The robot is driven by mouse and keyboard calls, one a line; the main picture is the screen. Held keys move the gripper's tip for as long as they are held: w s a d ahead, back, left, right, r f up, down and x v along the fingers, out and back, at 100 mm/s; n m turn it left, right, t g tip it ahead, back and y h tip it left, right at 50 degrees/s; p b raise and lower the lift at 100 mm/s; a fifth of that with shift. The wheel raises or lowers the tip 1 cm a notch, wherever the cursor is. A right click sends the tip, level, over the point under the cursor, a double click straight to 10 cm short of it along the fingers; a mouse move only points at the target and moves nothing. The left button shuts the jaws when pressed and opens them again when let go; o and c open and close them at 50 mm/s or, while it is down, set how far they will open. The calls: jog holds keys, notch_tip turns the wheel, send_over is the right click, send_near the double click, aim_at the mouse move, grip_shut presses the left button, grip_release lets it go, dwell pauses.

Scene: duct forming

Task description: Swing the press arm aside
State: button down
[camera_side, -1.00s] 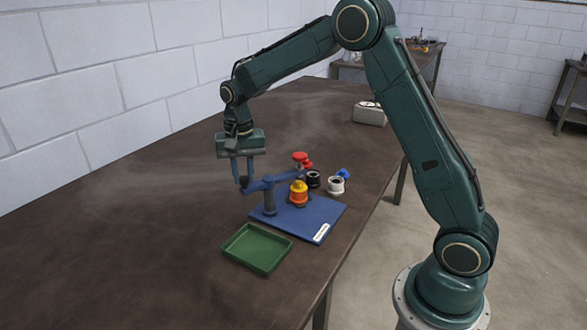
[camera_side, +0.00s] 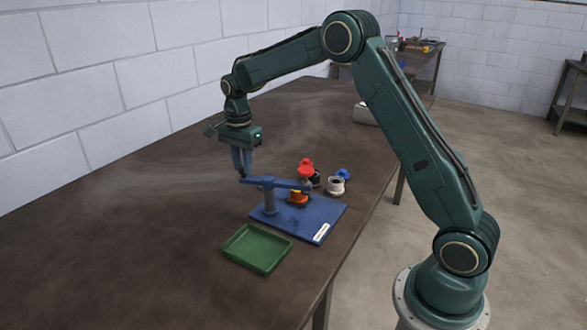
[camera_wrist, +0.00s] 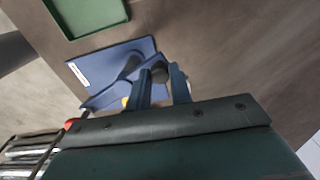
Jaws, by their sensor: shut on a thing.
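The blue press stands on its blue base plate (camera_side: 325,216), with an upright post (camera_side: 269,201). Its press arm (camera_side: 280,183) lies across the top of the post. The arm's right end passes over or in front of an orange part (camera_side: 298,198), which it partly hides. My gripper (camera_side: 243,176) is shut at the arm's left end. In the wrist view, a dark round knob (camera_wrist: 160,70) sits between my two fingers (camera_wrist: 160,88). A red knob (camera_side: 306,167) shows near the arm's right end; whether it belongs to the arm is unclear.
A green tray (camera_side: 286,253) lies in front of the plate. A white-and-black part (camera_side: 336,186) and a blue part (camera_side: 344,174) stand to the right. A grey box (camera_side: 367,114) is farther back. The table left of the press is clear.

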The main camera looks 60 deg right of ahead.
jog(key=shift+s+d+r+m, duration=0.1)
jog(key=shift+d+m, duration=0.75)
jog(key=shift+m, duration=0.6)
jog(key=shift+w+d+f+m, duration=0.1)
jog(key=shift+d+m, duration=0.75)
jog(key=shift+m, duration=0.65)
jog(key=shift+s+d+r+m, duration=0.1)
jog(key=shift+d+m, duration=0.75)
jog(key=shift+m, duration=0.6)
jog(key=c, duration=1.3)
grip_release()
jog(key=shift+o, duration=0.2)
notch_tip(320, 180, up, 14)
